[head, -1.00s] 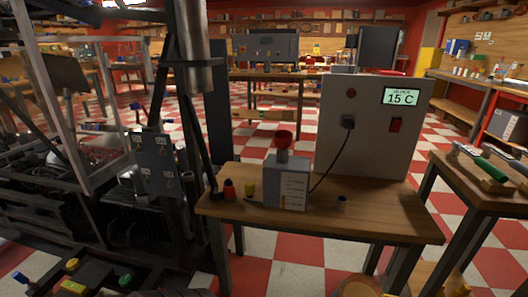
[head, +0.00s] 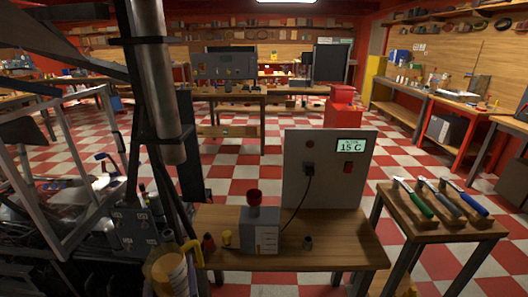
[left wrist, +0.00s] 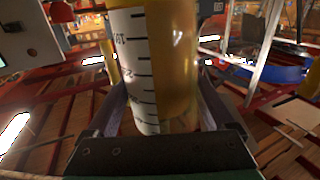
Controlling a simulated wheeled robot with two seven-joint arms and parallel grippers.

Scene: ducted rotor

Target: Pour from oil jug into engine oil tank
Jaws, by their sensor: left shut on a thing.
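The oil jug (head: 172,272) is a clear cylinder with a yellow rim and handle and amber oil inside. It is at the bottom left of the head view, its lower part cut off. In the left wrist view the jug (left wrist: 165,65) shows black scale marks and stands between the fingers of my left gripper (left wrist: 162,95), which is shut on it. A grey box with a red funnel on top, apparently the engine oil tank (head: 260,238), stands on the wooden table, to the right of the jug and apart from it. My right gripper is not in view.
A grey cabinet (head: 325,165) reading 15 C stands behind the tank, with a cable between. Small red and yellow bottles and a dark cup (head: 308,243) stand near the tank. A metal post (head: 160,95) rises at left. A tool table (head: 440,222) is at right.

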